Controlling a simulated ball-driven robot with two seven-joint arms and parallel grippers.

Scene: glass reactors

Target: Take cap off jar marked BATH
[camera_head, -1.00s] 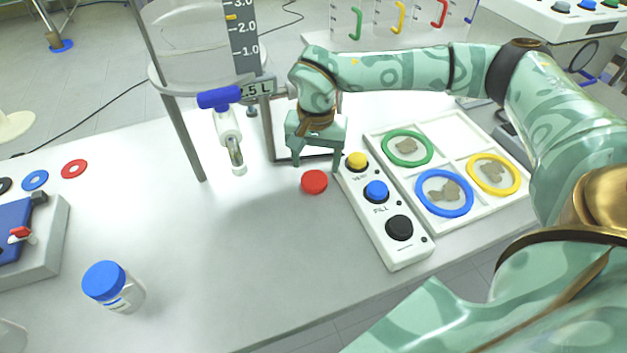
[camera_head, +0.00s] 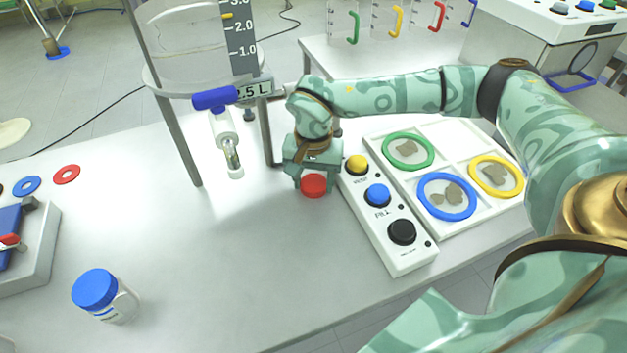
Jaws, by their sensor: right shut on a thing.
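A white jar with a blue cap (camera_head: 96,288) stands upright at the front left of the table. Its label (camera_head: 118,317) is too small to read. A red cap (camera_head: 314,186) sits low at the table, left of the button panel, and I see no jar body under it. My right gripper (camera_head: 315,176) points down and is shut on the red cap, with a finger on either side. My left gripper is not in view. No lettering BATH is legible.
A glass vessel (camera_head: 190,50) on metal legs stands behind, its blue-handled tap (camera_head: 215,98) hanging left of my right gripper. A button panel (camera_head: 405,262) and a white tray (camera_head: 443,227) with coloured rings lie to the right. The table's front middle is clear.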

